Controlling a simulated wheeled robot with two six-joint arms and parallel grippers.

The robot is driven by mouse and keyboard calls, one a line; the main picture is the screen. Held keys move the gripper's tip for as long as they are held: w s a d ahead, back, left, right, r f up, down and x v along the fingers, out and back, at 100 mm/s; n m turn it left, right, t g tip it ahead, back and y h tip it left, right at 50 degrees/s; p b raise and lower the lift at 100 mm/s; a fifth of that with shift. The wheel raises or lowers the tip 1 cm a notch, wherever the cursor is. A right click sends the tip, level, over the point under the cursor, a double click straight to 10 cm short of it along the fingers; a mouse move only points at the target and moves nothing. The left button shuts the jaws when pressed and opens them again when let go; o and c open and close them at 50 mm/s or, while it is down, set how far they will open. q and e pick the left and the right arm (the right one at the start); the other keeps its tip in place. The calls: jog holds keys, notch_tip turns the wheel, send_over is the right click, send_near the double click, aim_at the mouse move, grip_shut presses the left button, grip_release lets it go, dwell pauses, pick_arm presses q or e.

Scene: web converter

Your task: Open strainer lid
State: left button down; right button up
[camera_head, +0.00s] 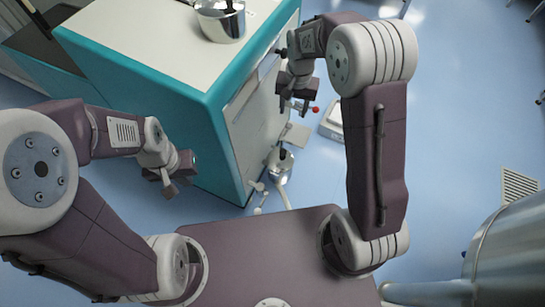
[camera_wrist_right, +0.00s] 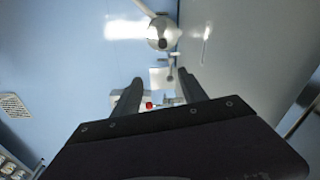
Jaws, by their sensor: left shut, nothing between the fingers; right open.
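A small red knob (camera_head: 315,110) shows beside my right gripper (camera_head: 294,108), at the side of the teal-edged cabinet. In the right wrist view the red knob (camera_wrist_right: 149,105) sits on a pale fitting low between the two open fingers (camera_wrist_right: 159,77); I cannot tell whether they touch it. A shiny metal round vessel with a dark top (camera_head: 280,165) stands below, and it also shows in the right wrist view (camera_wrist_right: 160,33). I cannot tell for certain which part is the strainer lid. My left gripper (camera_head: 168,187) is shut and empty, left of the cabinet's front.
The cabinet (camera_head: 140,75) with a white top and teal edges fills the upper left. A metal pot (camera_head: 220,22) stands on it. A small pale box (camera_head: 331,120) is on the blue floor. A large metal cylinder (camera_head: 510,255) is at the lower right. The floor at right is mostly clear.

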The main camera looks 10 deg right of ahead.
notch_tip(320, 180, down, 10)
jog(key=w+a+r+b, duration=0.1)
jog(key=w+b, duration=0.1)
jog(key=b, duration=0.6)
send_over(283, 151)
notch_tip(283, 151, down, 8)
pick_arm(q)
notch_tip(283, 151, down, 12)
jog(key=shift+w+a, duration=0.25)
pick_arm(e)
jog(key=shift+r+g, duration=0.35)
jog(key=shift+g, duration=0.05)
jog(key=shift+f+b, duration=0.35)
jog(key=shift+f, duration=0.2)
notch_tip(283, 151, down, 8)
jog(key=b, duration=0.5)
jog(key=shift+b, duration=0.3)
pick_arm(q)
notch_tip(283, 151, down, 6)
pick_arm(e)
grip_shut()
jog(key=shift+r, duration=0.1)
